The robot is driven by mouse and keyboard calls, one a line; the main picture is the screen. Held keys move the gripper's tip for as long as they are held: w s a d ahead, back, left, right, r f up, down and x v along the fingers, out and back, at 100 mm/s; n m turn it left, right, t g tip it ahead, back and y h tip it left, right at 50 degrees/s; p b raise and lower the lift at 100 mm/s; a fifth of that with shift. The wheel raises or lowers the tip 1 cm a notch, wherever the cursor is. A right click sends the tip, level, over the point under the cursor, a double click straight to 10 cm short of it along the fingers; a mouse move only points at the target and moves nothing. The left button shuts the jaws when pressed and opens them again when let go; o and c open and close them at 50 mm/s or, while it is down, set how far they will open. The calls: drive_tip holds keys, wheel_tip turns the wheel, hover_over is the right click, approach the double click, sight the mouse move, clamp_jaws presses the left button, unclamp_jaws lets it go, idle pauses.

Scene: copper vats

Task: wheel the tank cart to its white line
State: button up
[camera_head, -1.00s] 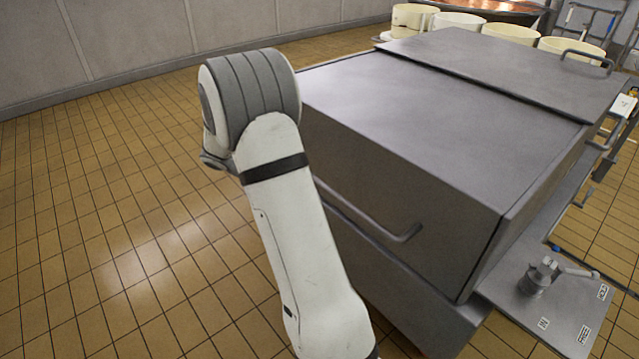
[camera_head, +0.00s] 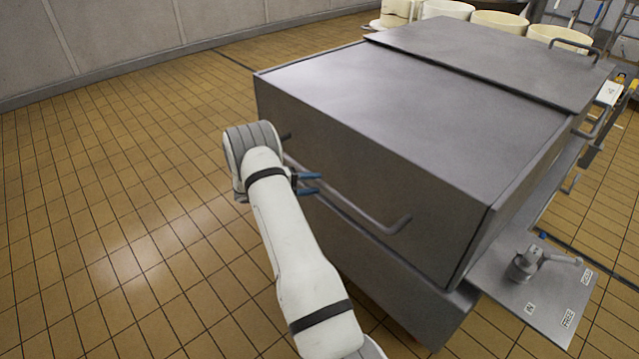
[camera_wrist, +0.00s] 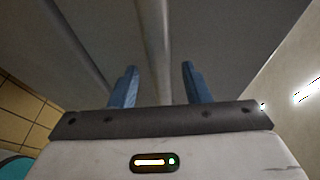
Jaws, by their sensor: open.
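The tank cart (camera_head: 400,120) is a large grey metal box with a lid, standing on the tiled floor. A bar handle (camera_head: 372,218) runs along its near face. My gripper (camera_head: 308,184) is at the left part of this handle, its blue fingers open and close to the bar. In the wrist view, the handle bar (camera_wrist: 155,45) passes between my two open fingers (camera_wrist: 157,85); I cannot tell how deep it sits. I see no white line on the floor.
A plate at the cart's right (camera_head: 500,290) carries a small lever (camera_head: 530,262) and several labels. Cream tubs (camera_head: 498,22) stand behind the cart. A dark line (camera_head: 590,262) crosses the floor at right. The tiled floor at left (camera_head: 110,200) is clear.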

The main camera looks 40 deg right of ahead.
sight(320, 183)
drive_tip(key=shift+x, duration=1.55)
drive_tip(key=shift+c, duration=0.2)
